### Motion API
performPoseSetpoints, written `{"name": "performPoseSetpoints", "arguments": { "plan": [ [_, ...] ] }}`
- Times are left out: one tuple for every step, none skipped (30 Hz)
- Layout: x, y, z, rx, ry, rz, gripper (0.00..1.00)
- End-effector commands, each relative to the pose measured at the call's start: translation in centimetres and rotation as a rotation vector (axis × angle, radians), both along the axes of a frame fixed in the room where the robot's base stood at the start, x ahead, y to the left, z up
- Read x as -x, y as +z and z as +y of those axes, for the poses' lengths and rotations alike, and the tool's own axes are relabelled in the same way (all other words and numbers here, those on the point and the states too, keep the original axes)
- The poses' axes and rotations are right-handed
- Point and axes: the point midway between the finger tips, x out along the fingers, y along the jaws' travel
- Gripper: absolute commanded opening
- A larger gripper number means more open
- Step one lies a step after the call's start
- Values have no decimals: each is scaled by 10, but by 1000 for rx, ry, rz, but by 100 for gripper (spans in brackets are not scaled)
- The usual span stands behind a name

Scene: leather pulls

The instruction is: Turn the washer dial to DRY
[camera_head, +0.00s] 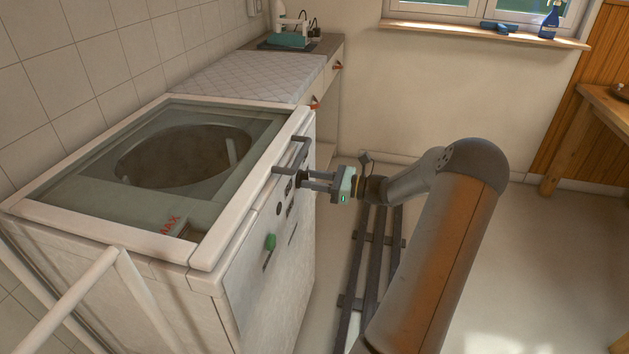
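The white washer (205,278) stands at the left, with a glass lid on top. My gripper (304,181) reaches from the right to the washer's front panel, just below the dark bar handle (292,155). Its two fingers are apart, with their tips at a small dark dial (301,178) on the panel. The fingers partly hide this dial. I cannot tell whether they press on it or only stand around it. The dial's pointer and any DRY label are not readable from here.
A green knob (270,241) and a dark round part (279,208) sit on the same panel. A quilted counter (258,75) lies behind the washer. Floor rails (352,275) run beside it. A wooden table (598,112) stands at the right. The floor between is clear.

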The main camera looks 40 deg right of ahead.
Motion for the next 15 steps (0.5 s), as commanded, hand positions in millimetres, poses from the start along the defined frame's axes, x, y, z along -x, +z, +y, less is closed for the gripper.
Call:
{"name": "performPoseSetpoints", "arguments": {
  "plan": [
    [0, 0, 0, 0, 0, 0, 34],
    [0, 0, 0, 0, 0, 0, 34],
    [0, 0, 0, 0, 0, 0, 34],
    [0, 0, 0, 0, 0, 0, 34],
    [0, 0, 0, 0, 0, 0, 34],
    [0, 0, 0, 0, 0, 0, 31],
    [0, 0, 0, 0, 0, 0, 22],
    [0, 0, 0, 0, 0, 0, 14],
    [0, 0, 0, 0, 0, 0, 3],
    [0, 0, 0, 0, 0, 0, 0],
    [0, 0, 0, 0, 0, 0, 0],
    [0, 0, 0, 0, 0, 0, 0],
    [0, 0, 0, 0, 0, 0, 0],
    [0, 0, 0, 0, 0, 0, 0],
    [0, 0, 0, 1, 0, -1, 0]
  ]
}}
